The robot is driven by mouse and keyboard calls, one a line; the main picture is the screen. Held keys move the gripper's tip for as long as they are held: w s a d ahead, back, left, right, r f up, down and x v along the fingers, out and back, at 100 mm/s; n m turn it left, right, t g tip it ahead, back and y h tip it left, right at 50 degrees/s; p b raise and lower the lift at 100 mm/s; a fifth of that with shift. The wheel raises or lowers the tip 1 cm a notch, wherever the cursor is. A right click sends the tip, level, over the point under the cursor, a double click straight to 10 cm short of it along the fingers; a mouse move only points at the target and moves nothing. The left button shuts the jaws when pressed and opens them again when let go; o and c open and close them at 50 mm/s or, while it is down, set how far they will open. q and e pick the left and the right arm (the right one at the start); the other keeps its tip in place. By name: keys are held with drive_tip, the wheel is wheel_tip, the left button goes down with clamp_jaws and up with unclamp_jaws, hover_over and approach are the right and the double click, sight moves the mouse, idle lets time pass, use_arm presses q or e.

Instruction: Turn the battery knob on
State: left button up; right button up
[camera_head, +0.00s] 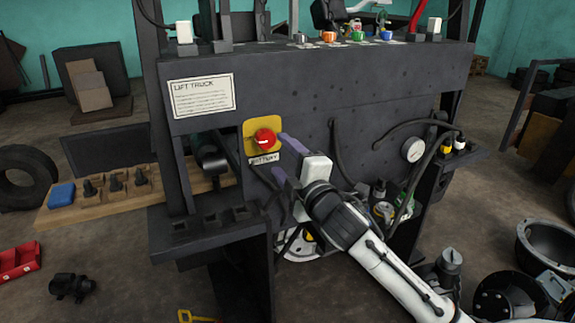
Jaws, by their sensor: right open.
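The battery knob (265,139) is a round red knob with a white mark across its front. It sits on a yellow plate (249,128) on the dark forklift body, above a small label reading BATTERY (264,159). My right gripper (280,156) reaches in from the lower right, with its two purple fingers spread apart and nothing between them. Its fingertips are just right of the knob and a little below it. I cannot tell how far they are from the panel. My left gripper is not in view.
A LIFT TRUCK notice (201,96) is on the panel at upper left. A wooden board (100,200) with dark parts juts out left. Dark hoses (345,165), a round gauge (413,150) and bottles (446,146) stand to the right. Loose parts lie on the floor.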

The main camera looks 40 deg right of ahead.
drive_tip(key=shift+v, duration=1.25)
